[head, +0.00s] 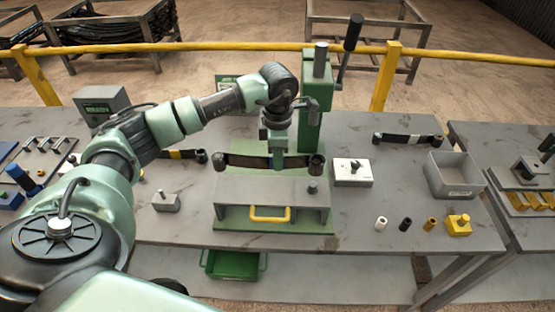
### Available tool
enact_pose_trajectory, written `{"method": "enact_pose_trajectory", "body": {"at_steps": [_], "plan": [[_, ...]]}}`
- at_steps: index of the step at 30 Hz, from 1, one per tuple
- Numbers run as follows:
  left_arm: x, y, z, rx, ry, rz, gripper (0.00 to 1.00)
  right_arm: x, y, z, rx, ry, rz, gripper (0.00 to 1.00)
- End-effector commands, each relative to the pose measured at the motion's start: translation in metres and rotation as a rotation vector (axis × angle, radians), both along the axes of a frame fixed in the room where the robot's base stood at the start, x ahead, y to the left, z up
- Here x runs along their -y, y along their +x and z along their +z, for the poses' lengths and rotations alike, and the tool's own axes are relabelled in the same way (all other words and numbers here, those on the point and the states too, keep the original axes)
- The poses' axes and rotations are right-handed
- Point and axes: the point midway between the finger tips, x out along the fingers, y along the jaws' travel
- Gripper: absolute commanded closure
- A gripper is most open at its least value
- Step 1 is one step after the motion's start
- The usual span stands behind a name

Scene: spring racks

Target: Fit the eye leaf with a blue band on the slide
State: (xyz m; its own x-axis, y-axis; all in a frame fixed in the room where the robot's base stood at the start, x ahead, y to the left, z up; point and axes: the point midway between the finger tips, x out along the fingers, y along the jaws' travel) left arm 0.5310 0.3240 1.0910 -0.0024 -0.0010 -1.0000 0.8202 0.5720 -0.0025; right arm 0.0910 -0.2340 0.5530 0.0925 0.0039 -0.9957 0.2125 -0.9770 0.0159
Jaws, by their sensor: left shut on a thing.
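My left gripper (279,158) points down in front of the green press (313,110). It is shut on a dark eye leaf (243,161), which lies level across the picture with a rolled eye at each end. The gripper covers the leaf's middle, and I see no blue band on the parts that show. The leaf is directly behind the grey slide (240,190) with a yellow handle, over the press's green base (225,222). I cannot tell whether the leaf touches what is under it. My right gripper is not in view.
A yellow-banded leaf (188,154) lies to the left, a white-banded one (425,138) to the right. A white box (352,180), grey bin (453,180), small bushings (405,224) and yellow block (459,229) stand right. A grey block (166,203) stands left.

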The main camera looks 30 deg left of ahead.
Motion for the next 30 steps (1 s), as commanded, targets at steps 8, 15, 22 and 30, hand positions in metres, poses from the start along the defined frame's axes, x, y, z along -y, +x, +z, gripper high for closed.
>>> {"method": "enact_pose_trajectory", "body": {"at_steps": [8,15,22,30], "plan": [[0.000,0.001,-0.024,0.004,-0.001,0.001,1.00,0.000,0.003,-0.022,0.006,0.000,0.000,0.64],[0.000,0.001,-0.041,0.004,-0.001,0.001,1.00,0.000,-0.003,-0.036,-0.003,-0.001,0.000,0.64],[0.000,0.001,-0.044,0.005,0.000,0.001,1.00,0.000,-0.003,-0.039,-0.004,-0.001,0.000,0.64],[0.000,0.001,-0.044,0.004,-0.001,0.001,1.00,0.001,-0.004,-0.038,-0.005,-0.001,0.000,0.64]]}}
